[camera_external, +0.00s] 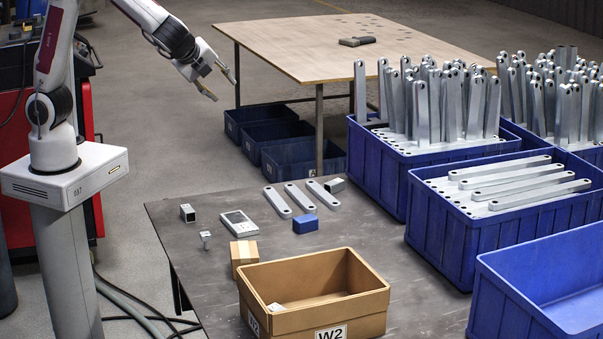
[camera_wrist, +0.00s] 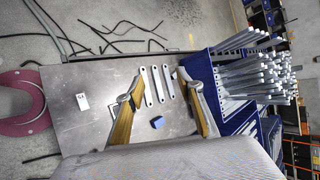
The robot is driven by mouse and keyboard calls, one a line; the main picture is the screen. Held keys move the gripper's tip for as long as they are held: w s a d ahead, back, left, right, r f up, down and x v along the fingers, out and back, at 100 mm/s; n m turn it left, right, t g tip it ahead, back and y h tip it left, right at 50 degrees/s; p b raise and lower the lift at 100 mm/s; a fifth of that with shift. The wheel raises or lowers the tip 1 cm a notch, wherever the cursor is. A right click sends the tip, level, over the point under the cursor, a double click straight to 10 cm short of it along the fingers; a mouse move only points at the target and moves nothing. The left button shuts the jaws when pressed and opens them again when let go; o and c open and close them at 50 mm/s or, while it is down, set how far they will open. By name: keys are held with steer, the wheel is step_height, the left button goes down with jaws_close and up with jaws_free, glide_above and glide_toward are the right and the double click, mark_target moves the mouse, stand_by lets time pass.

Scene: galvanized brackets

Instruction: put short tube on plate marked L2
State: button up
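A short square tube (camera_external: 187,212) with an open dark end stands near the left edge of the grey table in the external view. A second short, hollow-looking metal piece (camera_external: 334,185) lies right of the flat bars. I cannot read an L2 mark on any plate in either view. My gripper (camera_external: 218,83) is raised well above and behind the table items, open and empty. In the wrist view its two fingers (camera_wrist: 158,77) are wide apart, with flat bars (camera_wrist: 155,85) seen below between them.
A blue block (camera_external: 305,224), a grey device (camera_external: 239,223), a small bolt-like part (camera_external: 205,238) and a small carton (camera_external: 244,254) lie on the table (camera_external: 175,240). A cardboard box marked W2 (camera_external: 345,318) stands in front.

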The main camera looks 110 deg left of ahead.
steer(key=s+d+r+n+t+h, duration=0.1)
steer(key=s+d+n+h, duration=0.1)
steer(key=s+d, duration=0.4)
steer(key=s+d+r+n+t+h, duration=0.1)
steer(key=s+d, duration=0.5)
steer(key=d, duration=0.6)
steer(key=s+d+r+n+t+h, duration=0.2)
steer(key=s+d+n+h, duration=0.2)
steer(key=d, duration=0.5)
steer(key=shift+s+n+h, duration=0.3)
steer(key=shift+s+h, duration=0.65)
steer(key=shift+h, duration=0.25)
steer(key=shift+o, duration=0.5)
steer(key=shift+a, duration=0.1)
steer(key=m+g+y, duration=0.1)
steer(key=m+y, duration=1.2)
steer(key=m, duration=0.6)
glide_above(317, 191)
steer(key=d, duration=0.2)
step_height(317, 191, down, 28)
steer(key=r, duration=0.1)
steer(key=f+m, duration=0.1)
steer(key=f, duration=0.2)
steer(key=a+f+m, duration=0.1)
steer(key=f, duration=0.2)
steer(key=a+f+m+t, duration=0.1)
steer(key=f, duration=0.2)
steer(key=shift+m, duration=0.3)
